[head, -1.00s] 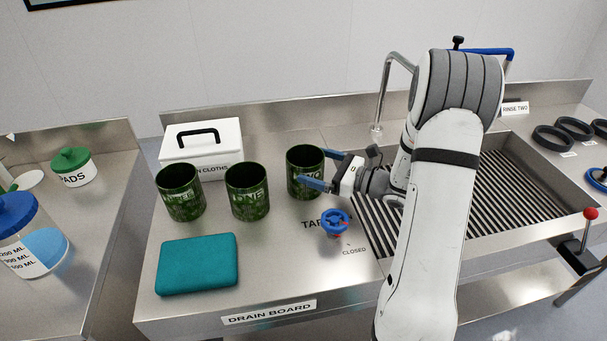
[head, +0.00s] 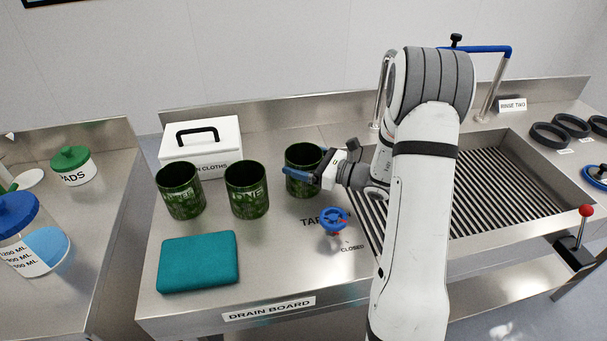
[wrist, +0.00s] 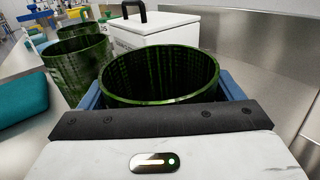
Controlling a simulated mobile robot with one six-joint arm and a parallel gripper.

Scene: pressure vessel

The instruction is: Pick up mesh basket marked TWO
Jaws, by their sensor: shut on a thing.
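The mesh basket marked TWO (head: 303,158) is a dark green cylinder, open at the top, standing upright on the drain board at the right end of a row of three. Its marking is now covered by my gripper. My gripper (head: 304,173) is shut on this basket, with one blue finger across its front. In the wrist view the basket (wrist: 165,80) sits between the two blue fingers, its rim just beyond the palm. I see no gap under the basket.
Basket ONE (head: 247,190) and another green basket (head: 180,191) stand to the left. A white cloths box (head: 200,150) is behind them. A teal pad (head: 198,262) lies in front. A blue tap wheel (head: 334,221) is near my gripper, with the slatted sink to the right.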

